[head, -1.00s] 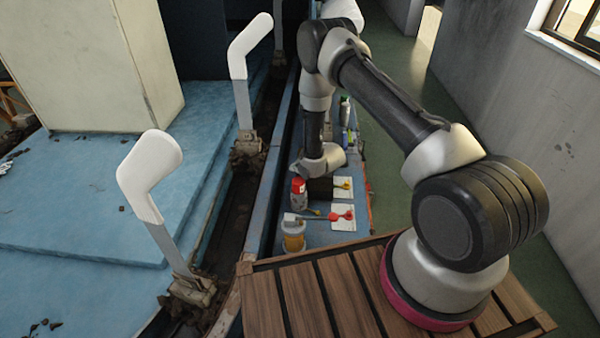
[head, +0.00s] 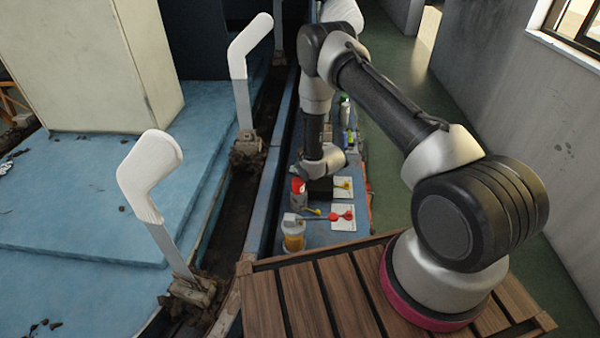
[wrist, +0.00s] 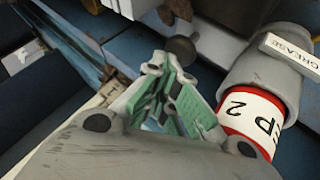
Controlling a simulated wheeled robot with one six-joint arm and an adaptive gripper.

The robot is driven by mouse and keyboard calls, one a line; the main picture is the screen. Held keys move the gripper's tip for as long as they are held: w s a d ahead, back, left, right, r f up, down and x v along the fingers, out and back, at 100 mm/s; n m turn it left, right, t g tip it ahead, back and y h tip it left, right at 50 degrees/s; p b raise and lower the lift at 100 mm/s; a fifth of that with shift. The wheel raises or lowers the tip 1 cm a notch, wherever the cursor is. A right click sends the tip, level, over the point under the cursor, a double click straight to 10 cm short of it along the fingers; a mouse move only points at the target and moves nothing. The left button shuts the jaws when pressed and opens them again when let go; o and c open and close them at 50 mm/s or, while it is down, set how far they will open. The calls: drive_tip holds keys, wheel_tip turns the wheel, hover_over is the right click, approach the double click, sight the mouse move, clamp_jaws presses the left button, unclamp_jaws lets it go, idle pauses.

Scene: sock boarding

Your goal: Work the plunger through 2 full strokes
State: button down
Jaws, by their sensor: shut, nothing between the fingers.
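In the wrist view, a grey cylinder (wrist: 262,75) lies at a slant on the right, with a GREASE tag and a white and red label reading "P 2". A dark round knob (wrist: 180,47) shows just beyond my fingertips; I cannot tell whether it is the plunger's end or whether they touch it. My gripper (wrist: 166,66) has green-lined fingers, is shut and holds nothing, left of the cylinder. In the head view, a red-marked container (head: 298,186) stands beside my wrist, whose fingers are hidden there.
An amber-bodied jar (head: 293,237) stands nearer on the blue bench. Red (head: 340,217) and yellow (head: 343,183) pieces lie on white cards. White leg-shaped forms (head: 150,175) stand along the left rail. Bottles (head: 346,110) stand farther back.

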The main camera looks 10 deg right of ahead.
drive_tip(key=shift+r, duration=1.7)
wheel_tip(320, 180, up, 5)
idle(1.3)
